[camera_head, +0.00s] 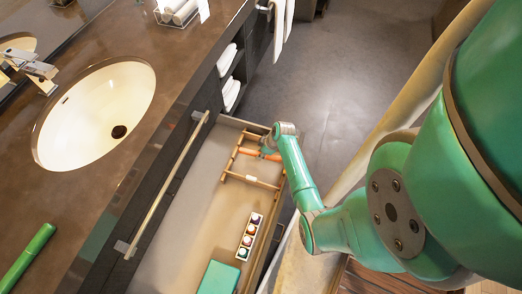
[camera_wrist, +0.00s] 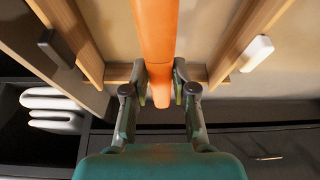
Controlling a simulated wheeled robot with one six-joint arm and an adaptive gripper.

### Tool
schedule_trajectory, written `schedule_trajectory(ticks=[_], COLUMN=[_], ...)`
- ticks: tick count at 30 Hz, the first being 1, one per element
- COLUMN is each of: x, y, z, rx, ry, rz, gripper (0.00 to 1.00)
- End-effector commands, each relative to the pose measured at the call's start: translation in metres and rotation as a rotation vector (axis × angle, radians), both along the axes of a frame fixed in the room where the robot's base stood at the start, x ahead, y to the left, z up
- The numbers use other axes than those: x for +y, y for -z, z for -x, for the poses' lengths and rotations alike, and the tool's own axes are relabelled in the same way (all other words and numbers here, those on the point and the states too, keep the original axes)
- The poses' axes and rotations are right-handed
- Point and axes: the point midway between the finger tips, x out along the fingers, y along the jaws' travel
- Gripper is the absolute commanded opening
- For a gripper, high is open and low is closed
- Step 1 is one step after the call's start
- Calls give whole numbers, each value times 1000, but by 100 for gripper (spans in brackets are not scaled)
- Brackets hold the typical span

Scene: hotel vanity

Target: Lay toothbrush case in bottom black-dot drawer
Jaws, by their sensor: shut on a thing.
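An orange cylinder, which looks like the toothbrush case (camera_wrist: 156,35), is held between the fingers of my gripper (camera_wrist: 160,88). It also shows in the head view (camera_head: 272,157) at the far end of the open drawer (camera_head: 180,250). My gripper is shut on its near end, and the other end runs out of the wrist view. The case lies between two wooden rails; I cannot tell whether it touches the drawer floor. The left rail carries a black marker (camera_wrist: 56,48), the right rail a white marker (camera_wrist: 256,53).
The drawer also holds a small tray of colored round items (camera_head: 249,237) and a teal box (camera_head: 218,278). A green tube (camera_head: 28,257) lies on the counter near the sink (camera_head: 95,115). White towels (camera_head: 230,75) sit on shelves.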

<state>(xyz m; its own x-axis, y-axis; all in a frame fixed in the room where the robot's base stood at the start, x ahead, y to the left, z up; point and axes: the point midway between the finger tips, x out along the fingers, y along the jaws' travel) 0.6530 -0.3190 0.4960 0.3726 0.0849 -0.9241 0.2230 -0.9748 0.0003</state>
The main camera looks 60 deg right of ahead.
Motion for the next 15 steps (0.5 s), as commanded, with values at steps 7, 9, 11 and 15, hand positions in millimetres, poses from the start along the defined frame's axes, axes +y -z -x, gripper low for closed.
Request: schedule_trajectory(ticks=[7, 9, 11, 15], x=[0, 0, 0, 0], y=[22, 28, 33, 44], z=[0, 0, 0, 0], rx=[0, 0, -1, 0], ry=[0, 1, 1, 0], rz=[-1, -1, -1, -1], gripper=[0, 0, 0, 0])
